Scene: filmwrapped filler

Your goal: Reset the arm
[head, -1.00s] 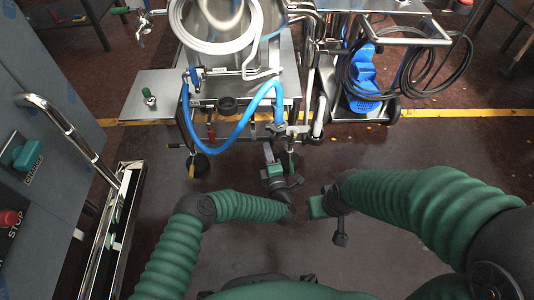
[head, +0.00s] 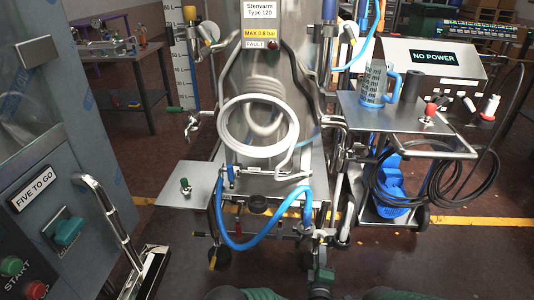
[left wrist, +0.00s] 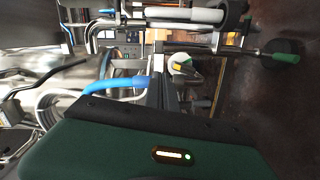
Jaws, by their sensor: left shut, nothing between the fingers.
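In the left wrist view, a green housing with a lit indicator fills the lower part. My right gripper is not in view; only dark and green parts of my body show along the bottom edge.
The steel machine (head: 262,75) stands ahead with a white coiled hose (head: 222,137) and a blue hose (head: 238,245). A cart (head: 430,148) with a jug (head: 376,84) stands right. A cabinet with a handle (head: 103,208) is at the left.

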